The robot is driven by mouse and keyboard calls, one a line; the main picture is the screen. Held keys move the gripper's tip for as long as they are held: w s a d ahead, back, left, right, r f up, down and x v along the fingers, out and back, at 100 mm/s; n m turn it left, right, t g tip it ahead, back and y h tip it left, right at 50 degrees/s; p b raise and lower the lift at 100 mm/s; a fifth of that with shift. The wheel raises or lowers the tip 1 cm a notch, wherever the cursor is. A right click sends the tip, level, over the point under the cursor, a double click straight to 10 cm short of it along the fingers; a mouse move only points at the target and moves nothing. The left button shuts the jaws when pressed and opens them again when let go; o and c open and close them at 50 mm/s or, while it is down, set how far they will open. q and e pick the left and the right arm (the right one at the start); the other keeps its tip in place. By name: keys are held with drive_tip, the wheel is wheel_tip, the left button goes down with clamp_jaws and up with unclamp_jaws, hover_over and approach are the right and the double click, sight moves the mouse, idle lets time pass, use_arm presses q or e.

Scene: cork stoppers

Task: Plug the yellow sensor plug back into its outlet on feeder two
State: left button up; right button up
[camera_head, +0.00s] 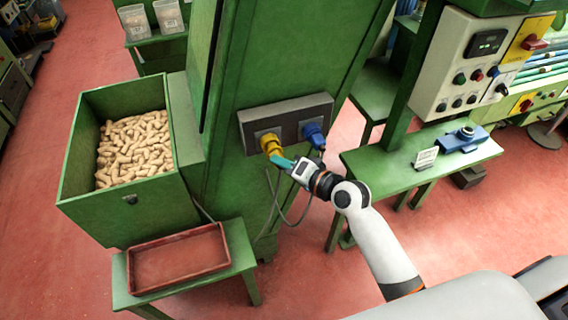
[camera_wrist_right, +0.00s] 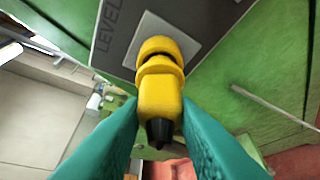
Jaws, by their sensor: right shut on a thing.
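The yellow sensor plug (camera_head: 270,143) is at the left outlet of the grey outlet box (camera_head: 288,112) on the green feeder column. My right gripper (camera_head: 283,162) is shut on the plug's body from the front. In the right wrist view the plug (camera_wrist_right: 160,85) sits between the teal fingers of the right gripper (camera_wrist_right: 160,125), its round head against the light square outlet plate (camera_wrist_right: 188,42). I cannot tell how deep it is seated. A blue plug (camera_head: 314,134) is in the right outlet of the same box. My left gripper is not in view.
A green bin of corks (camera_head: 75,150) stands left of the column, above a low stand with a red tray (camera_head: 180,262). A green bench (camera_head: 385,165) with a blue device (camera_head: 462,139) is at right. A grey cable (camera_head: 290,222) hangs below the box.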

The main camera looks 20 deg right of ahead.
drive_tip(key=shift+w, duration=0.9)
drive_tip(key=o, duration=1.1)
drive_tip(key=shift+s, duration=0.1)
drive_tip(key=shift+s+d, duration=0.2)
drive_tip(key=shift+s, duration=0.05)
drive_tip(key=b+v, duration=0.3)
drive_tip(key=v, duration=0.8)
drive_tip(key=shift+s+r, duration=0.15)
